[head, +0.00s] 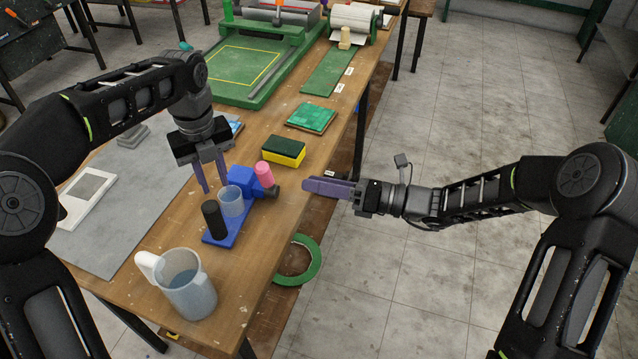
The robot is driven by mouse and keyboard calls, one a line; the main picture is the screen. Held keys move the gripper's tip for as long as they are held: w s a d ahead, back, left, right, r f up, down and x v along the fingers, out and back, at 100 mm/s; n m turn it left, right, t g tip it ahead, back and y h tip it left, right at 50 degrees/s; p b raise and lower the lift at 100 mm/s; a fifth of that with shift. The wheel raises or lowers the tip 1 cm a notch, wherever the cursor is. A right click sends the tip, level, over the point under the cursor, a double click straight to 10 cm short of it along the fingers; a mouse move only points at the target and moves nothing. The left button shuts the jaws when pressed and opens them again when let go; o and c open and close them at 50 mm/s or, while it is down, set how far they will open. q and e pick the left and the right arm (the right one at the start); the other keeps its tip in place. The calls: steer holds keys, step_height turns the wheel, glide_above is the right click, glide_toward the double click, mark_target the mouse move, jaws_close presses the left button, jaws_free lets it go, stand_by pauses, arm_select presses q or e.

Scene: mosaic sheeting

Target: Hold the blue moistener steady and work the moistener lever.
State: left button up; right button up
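The blue moistener (241,181) stands on the wooden table, with a flat blue base (222,240), a clear cup (231,204) and a dark round end at its right. A black cylinder (213,220) stands on the base and a pink cylinder (264,174) rises by the body; I cannot tell which part is the lever. My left gripper (215,186) points down with fingers apart and empty, at the moistener's back left, seemingly apart from it. My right gripper (306,185) points left at the table's right edge, right of the dark end; its fingers overlap in this view.
A jug of water (181,287) stands at the front. A yellow and dark green sponge (283,151) and a green mosaic tile sheet (312,118) lie behind the moistener. A grey sheet (110,240) covers the table's left. A green tape ring (306,262) is below the right edge.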

mark_target(224, 213)
arm_select(q)
steer(key=shift+f, duration=3.9)
steer(key=shift+c, duration=0.5)
jaws_close()
steer(key=shift+c, duration=2.1)
jaws_free()
steer(key=shift+o, duration=0.9)
steer(key=shift+c, duration=0.4)
jaws_close()
